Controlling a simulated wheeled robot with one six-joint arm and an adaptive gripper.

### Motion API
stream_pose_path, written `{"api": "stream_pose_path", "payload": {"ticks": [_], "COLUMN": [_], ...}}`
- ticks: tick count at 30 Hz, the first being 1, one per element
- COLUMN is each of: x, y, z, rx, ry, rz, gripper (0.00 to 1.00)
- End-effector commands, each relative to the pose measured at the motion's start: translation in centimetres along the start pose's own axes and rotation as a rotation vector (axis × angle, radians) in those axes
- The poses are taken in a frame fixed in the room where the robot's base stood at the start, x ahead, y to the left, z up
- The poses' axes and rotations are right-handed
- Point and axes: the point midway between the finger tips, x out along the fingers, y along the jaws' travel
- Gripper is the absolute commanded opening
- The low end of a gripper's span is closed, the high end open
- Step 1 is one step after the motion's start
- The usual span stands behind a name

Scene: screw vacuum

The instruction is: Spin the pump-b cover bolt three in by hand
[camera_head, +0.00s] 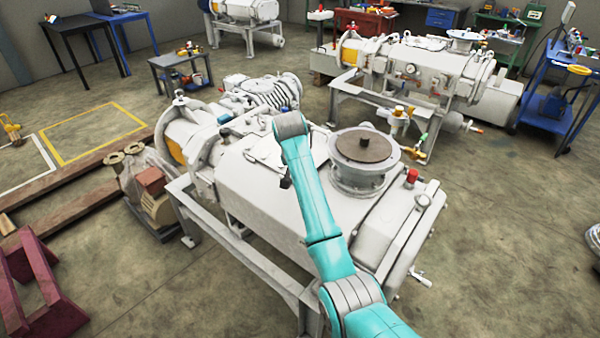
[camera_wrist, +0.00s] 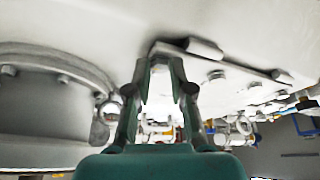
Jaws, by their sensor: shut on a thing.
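The near pump (camera_head: 265,190) is a large pale machine on a grey frame, and my teal arm reaches over it. My gripper (camera_wrist: 161,66) shows in the wrist view, its two dark green fingers pointing up to the near corner of a pale cover plate (camera_wrist: 235,88). The fingers are closed on a small part at that corner, the cover bolt. The fingers mostly hide it, so its seating depth cannot be told. Other bolt heads (camera_wrist: 217,75) show along the plate to the right. In the head view the fingers are hidden.
A curved flange (camera_wrist: 50,95) with bolts lies left of my fingers in the wrist view. In the head view a round port (camera_head: 364,165) stands on the pump's top, right of my arm. A second similar pump (camera_head: 425,70) stands behind. Floor is open at right.

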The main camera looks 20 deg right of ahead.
Motion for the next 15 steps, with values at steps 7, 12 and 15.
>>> {"api": "stream_pose_path", "payload": {"ticks": [7,12,15], "x": [-0.11,-0.13,-0.15], "y": [-0.34,-0.48,-0.59], "z": [-0.12,-0.18,-0.25], "rx": [0.216,0.365,0.452], "ry": [0.001,0.001,0.001], "rz": [0.09,0.151,0.187], "gripper": [0.0,0.0,0.0]}}
